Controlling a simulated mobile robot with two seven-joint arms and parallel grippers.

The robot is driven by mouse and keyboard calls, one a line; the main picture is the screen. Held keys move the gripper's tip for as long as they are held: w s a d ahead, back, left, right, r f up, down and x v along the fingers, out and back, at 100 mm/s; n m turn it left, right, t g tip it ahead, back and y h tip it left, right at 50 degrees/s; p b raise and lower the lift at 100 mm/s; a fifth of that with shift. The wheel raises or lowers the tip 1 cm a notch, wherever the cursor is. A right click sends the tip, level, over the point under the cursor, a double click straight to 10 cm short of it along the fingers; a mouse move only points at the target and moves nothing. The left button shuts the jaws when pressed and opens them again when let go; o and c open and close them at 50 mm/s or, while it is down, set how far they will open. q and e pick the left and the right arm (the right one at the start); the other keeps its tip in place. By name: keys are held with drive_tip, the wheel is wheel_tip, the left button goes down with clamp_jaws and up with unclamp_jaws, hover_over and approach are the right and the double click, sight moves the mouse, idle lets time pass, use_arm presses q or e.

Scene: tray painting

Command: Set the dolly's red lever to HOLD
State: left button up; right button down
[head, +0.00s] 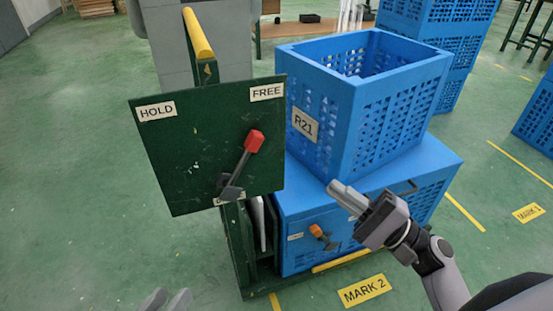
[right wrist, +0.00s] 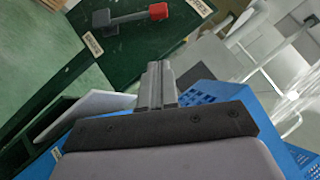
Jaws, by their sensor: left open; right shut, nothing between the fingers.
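The dolly's dark green panel (head: 190,180) carries a HOLD label (head: 156,111) at its upper left and a FREE label (head: 266,92) at its upper right. The lever's red knob (head: 254,141) sits on a grey arm that leans up and right, toward the FREE side. The red knob (right wrist: 158,11) also shows at the top of the right wrist view. My right gripper (head: 342,192) is shut and empty, right of and below the knob, apart from it. Its closed fingers (right wrist: 155,85) point toward the panel. My left gripper (head: 167,300) is open at the bottom edge, below the panel.
A blue crate (head: 375,100) labelled R21 stands on a larger blue box (head: 425,160) right behind the panel. An orange-knobbed handle (head: 317,231) is on the box front. A yellow bar (head: 197,35) rises above the panel. A MARK 2 floor label (head: 364,290) lies in front. Floor at left is clear.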

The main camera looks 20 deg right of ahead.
drive_tip(key=p, duration=0.1)
approach(244, 161)
drive_tip(key=w+r, duration=0.4)
drive_tip(key=w, duration=0.1)
use_arm(q)
drive_tip(key=shift+a+y, duration=0.4)
drive_tip(key=shift+a, duration=0.1)
use_arm(e)
drive_tip(key=shift+a+r, duration=0.25)
drive_tip(key=shift+a, duration=0.25)
use_arm(q)
drive_tip(key=shift+r, duration=0.1)
